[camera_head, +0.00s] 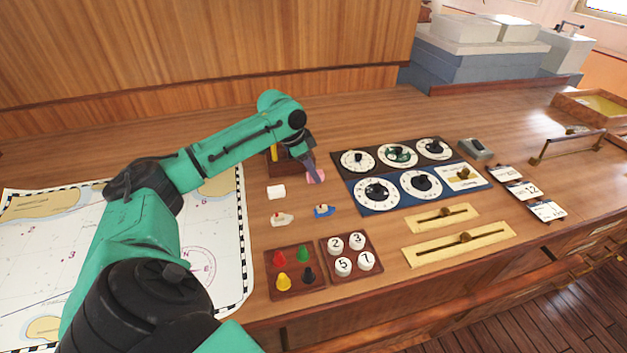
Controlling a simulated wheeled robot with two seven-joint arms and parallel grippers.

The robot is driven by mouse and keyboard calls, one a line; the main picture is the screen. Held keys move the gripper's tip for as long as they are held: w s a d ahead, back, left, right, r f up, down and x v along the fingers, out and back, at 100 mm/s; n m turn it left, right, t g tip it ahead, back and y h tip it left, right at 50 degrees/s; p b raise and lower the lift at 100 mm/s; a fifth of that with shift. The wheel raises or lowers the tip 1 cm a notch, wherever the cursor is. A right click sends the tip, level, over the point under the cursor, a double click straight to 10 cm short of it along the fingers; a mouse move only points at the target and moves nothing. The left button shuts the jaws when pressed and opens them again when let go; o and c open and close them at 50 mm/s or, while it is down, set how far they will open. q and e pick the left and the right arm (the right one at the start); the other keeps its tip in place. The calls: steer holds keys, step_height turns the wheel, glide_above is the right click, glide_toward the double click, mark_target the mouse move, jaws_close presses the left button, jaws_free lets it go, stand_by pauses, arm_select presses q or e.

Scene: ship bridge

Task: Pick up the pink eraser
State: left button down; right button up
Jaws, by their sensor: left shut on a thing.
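The pink eraser (317,177) is small and lies between the fingertips of my left gripper (314,174), at the middle of the wooden console. The gripper points down and is shut on it. The fingers hide part of the eraser, and I cannot tell whether it touches the console top. My right gripper is not in view.
A dark wooden holder (283,160) stands just behind the gripper. A dial panel (410,175) is to the right. A chart (215,235) covers the left.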

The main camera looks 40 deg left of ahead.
arm_select(q)
step_height(320, 180, up, 17)
steer(key=c, duration=1.5)
jaws_free()
jaws_close()
steer(key=shift+f, duration=0.1)
